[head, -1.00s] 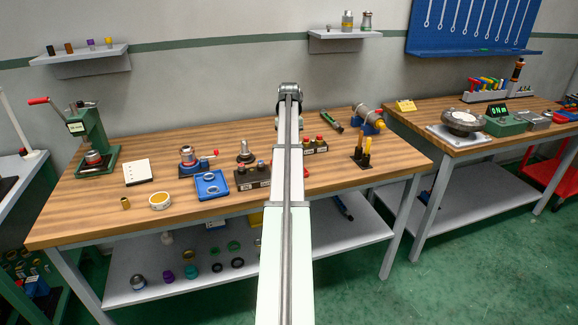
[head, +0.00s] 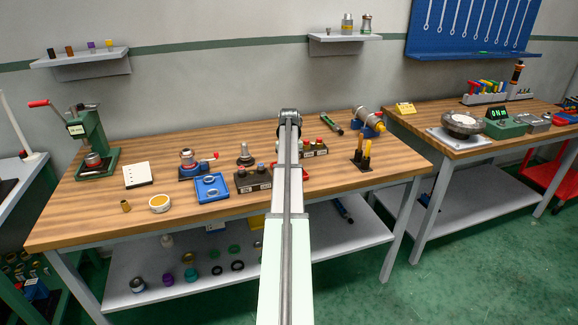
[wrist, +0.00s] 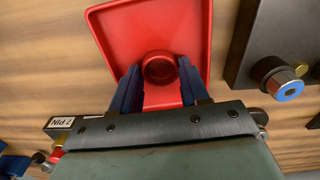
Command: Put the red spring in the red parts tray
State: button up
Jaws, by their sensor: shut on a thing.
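The red parts tray (wrist: 118,25) fills the upper middle of the wrist view, and a small red corner of it (head: 305,173) shows right of my arm in the head view. My gripper (wrist: 160,78) has its two blue fingers shut on the red spring (wrist: 160,68), which shows end-on as a red ring over the tray's inside. I cannot tell whether the spring touches the tray floor. In the head view my arm hides the fingers, the spring and most of the tray.
Dark connector blocks stand close on both sides, one on the left (head: 253,181) and one on the right (head: 316,151). A blue tray (head: 212,188) lies further left. A black stand with yellow-handled tools (head: 361,160) is to the right.

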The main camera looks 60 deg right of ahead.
jog(key=shift+f, duration=0.1)
jog(key=o, duration=1.2)
jog(key=shift+c, duration=0.2)
notch_tip(320, 180, up, 12)
jog(key=shift+r, duration=0.2)
